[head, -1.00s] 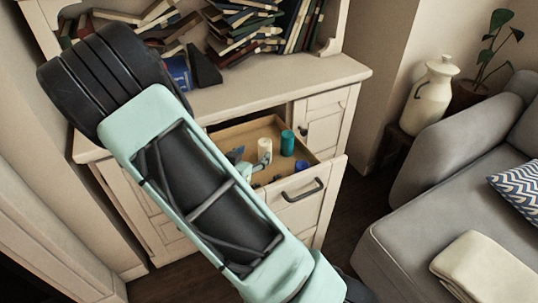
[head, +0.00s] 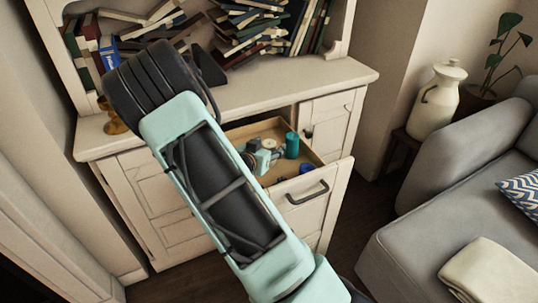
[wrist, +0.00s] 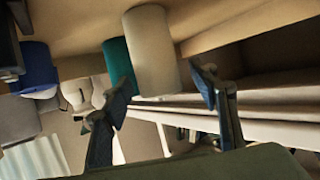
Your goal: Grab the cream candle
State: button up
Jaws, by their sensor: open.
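The cream candle (wrist: 152,50) is a plain pale cylinder in the open drawer. In the wrist view its near end lies just ahead of my gripper (wrist: 164,82), roughly in line with the gap between the fingers. My fingers are apart and nothing is held. In the head view the candle (head: 269,143) shows mostly its top, with its lower part hidden behind my gripper (head: 262,160). I cannot tell whether a finger touches it.
A teal cylinder (head: 292,145) stands close right of the candle. A blue object (head: 306,169) lies near the drawer front. The wooden drawer walls (head: 250,129) surround them. The cabinet top (head: 290,85) is above, and a grey sofa (head: 440,200) is to the right.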

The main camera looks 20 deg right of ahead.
jog(key=shift+c, duration=0.3)
jog(key=c, duration=1.3)
jog(key=shift+r, duration=0.1)
